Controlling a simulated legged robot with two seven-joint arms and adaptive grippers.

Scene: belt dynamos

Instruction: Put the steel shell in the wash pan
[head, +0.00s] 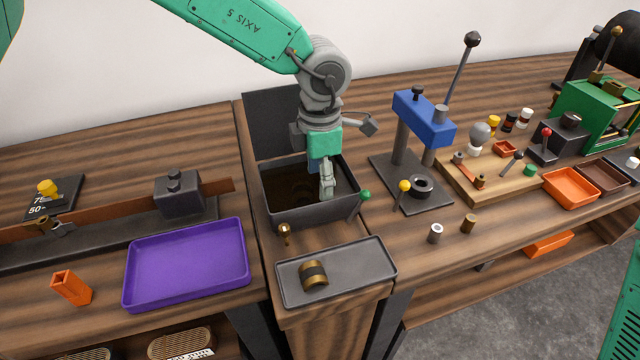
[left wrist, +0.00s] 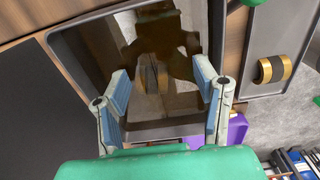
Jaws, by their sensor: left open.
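The wash pan (head: 278,218) is a dark square pan with a raised lid and murky brown liquid inside; its rim also shows in the left wrist view (left wrist: 180,130). My left gripper (head: 326,190) points down into the pan, with its fingers spread apart. In the left wrist view, a blurred round thing with tan and grey bands (left wrist: 150,76) lies in the pan between the open fingertips (left wrist: 162,70); it may be the steel shell, but the liquid and reflections obscure it. A similar banded cylinder (head: 314,275), brass with a dark middle, lies on the grey tray (head: 355,265).
A purple tray (head: 187,295) and an orange holder (head: 70,287) stand left. A small brass-coloured piece (head: 284,232) stands before the pan. A green-knobbed lever (head: 365,196) and blue press (head: 424,118) are right of it. Small silver (head: 435,232) and brass (head: 468,223) cylinders stand front right.

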